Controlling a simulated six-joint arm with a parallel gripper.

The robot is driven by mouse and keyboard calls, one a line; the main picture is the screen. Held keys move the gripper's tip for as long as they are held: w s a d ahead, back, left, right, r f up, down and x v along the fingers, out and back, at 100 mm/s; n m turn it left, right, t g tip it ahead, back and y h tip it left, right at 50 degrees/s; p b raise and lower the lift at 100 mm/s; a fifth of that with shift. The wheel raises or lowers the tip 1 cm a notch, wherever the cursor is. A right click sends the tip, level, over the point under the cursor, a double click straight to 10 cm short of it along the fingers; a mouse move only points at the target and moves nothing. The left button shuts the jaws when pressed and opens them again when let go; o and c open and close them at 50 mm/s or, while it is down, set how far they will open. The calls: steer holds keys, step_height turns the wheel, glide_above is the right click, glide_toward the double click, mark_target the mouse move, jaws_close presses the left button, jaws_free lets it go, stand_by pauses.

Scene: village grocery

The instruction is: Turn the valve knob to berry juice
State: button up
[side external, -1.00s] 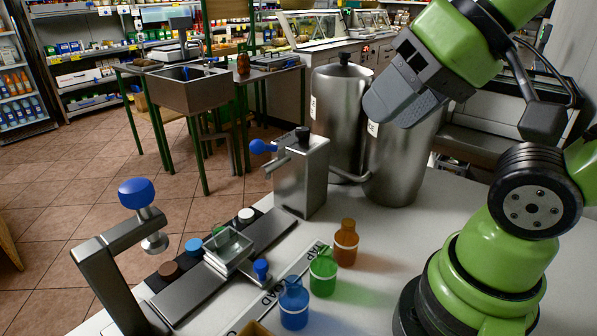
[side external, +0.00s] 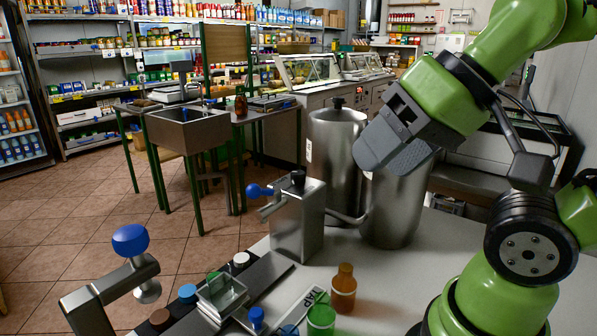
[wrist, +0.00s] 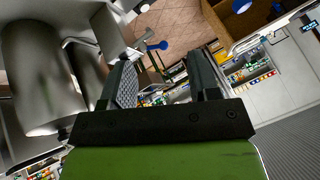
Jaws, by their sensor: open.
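The metal dispenser (side external: 299,217) stands on the counter beside two steel tanks. A blue valve knob (side external: 257,190) on a lever sticks out to its left, and a black knob (side external: 298,178) sits on top. The front tank (side external: 395,205) and rear tank (side external: 335,150) have labels I cannot read, so I cannot tell which holds berry juice. My gripper (side external: 372,150) is raised near the front tank, right of the dispenser and apart from the knob. In the wrist view, my gripper (wrist: 163,80) is open and empty, with the blue valve knob (wrist: 162,45) beyond the fingertips.
A press arm with a blue ball knob (side external: 130,240) stands at the left front. Clear counter (side external: 420,262) lies right of the bottles.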

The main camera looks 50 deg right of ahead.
steer(key=w+d+r+m+g, duration=0.2)
steer(key=w+r+m, duration=0.15)
steer(key=w, duration=0.35)
steer(key=m+g+h, duration=0.2)
steer(key=m+g, duration=0.3)
steer(key=m, duration=0.6)
glide_above(298, 172)
step_height(298, 172, down, 8)
steer(key=shift+r, duration=0.1)
step_height(298, 172, down, 10)
steer(key=shift+r, duration=0.25)
steer(key=c, duration=0.9)
